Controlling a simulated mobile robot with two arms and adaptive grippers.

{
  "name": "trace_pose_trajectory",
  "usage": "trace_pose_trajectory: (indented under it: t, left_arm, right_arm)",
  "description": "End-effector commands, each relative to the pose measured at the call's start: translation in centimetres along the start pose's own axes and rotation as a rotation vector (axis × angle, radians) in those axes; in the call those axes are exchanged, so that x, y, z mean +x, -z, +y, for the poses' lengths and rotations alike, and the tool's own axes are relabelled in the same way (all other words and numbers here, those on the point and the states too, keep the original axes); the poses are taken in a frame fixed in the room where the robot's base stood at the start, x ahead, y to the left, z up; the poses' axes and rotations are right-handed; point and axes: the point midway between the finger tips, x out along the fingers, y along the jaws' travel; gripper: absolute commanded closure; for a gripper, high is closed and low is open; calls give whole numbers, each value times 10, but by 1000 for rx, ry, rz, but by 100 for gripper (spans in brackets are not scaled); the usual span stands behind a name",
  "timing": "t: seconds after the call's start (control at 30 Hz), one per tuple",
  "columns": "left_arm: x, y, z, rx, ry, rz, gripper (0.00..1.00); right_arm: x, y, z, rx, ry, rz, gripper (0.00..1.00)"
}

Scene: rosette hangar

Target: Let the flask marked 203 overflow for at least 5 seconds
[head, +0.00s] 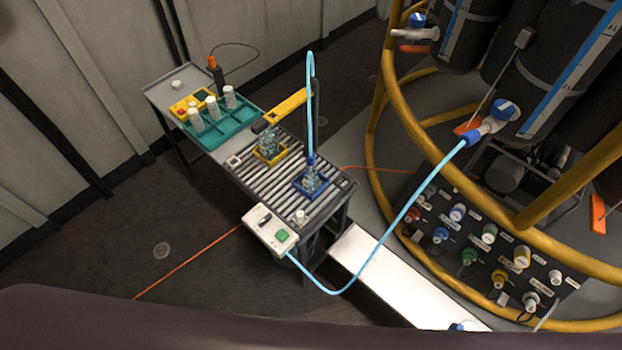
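Two clear glass vessels stand on a grey slatted roller table (318,205). One vessel (311,179) sits in a blue square holder (325,191) under a light-blue tube (311,100) that arches over and comes down at its mouth. The other vessel (268,144) sits in a yellow square holder (270,158) further left. The marking 203 is not readable on either, and I cannot tell whether liquid is running or overflowing. Neither gripper is in view.
A white control box (270,230) with a green button stands at the table's near end. A light-blue hose (385,235) links it to a blue valve (500,112) by yellow rails. A teal tray (215,132) holds white bottles. An orange cable (185,265) crosses open floor.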

Motion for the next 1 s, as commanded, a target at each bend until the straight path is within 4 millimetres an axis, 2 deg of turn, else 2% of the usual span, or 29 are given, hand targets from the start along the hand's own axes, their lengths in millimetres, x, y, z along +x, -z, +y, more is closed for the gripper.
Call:
trace_pose_trajectory:
  t: [0.07, 0.3, 1.0]
  left_arm:
    - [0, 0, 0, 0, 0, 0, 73]
    - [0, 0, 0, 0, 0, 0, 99]
    - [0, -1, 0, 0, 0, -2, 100]
  right_arm:
    - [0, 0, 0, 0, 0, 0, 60]
    - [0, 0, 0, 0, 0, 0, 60]
    - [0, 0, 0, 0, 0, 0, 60]
